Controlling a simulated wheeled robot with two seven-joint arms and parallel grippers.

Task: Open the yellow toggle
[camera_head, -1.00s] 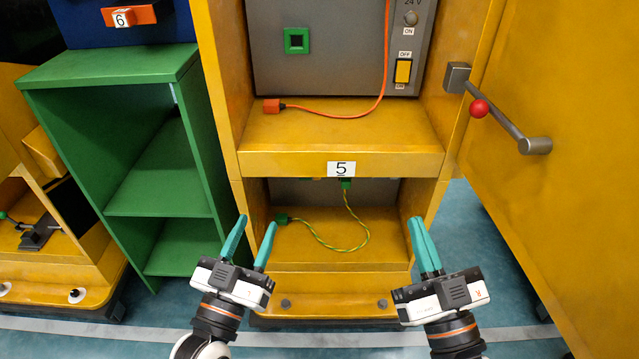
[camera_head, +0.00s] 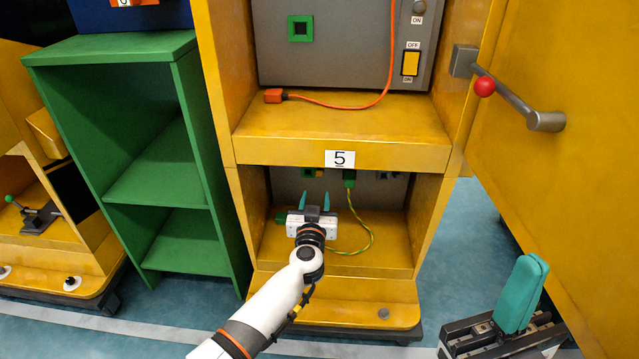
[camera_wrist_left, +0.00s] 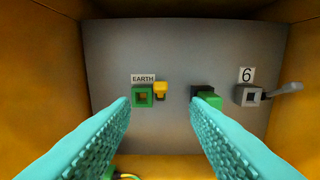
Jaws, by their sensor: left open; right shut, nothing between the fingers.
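A small yellow toggle (camera_wrist_left: 160,89) sits on the grey back panel of the lower compartment, just right of a green square socket (camera_wrist_left: 143,97) labelled EARTH. In the head view it shows small and partly hidden under the shelf edge (camera_head: 319,173). My left gripper (camera_head: 314,198) reaches into that compartment, open and empty. In the left wrist view its two teal fingers (camera_wrist_left: 160,106) point at the panel with the toggle between and beyond them, apart from it. My right gripper (camera_head: 532,268) is shut and empty at the lower right, outside the cabinet.
A green plug (camera_wrist_left: 208,98) and a grey lever (camera_wrist_left: 289,88) sit right of the toggle. A green-yellow cable (camera_head: 371,235) lies on the compartment floor. Above are a yellow OFF/ON switch (camera_head: 410,63) and an orange cable (camera_head: 350,107). The open yellow door (camera_head: 590,130) stands right.

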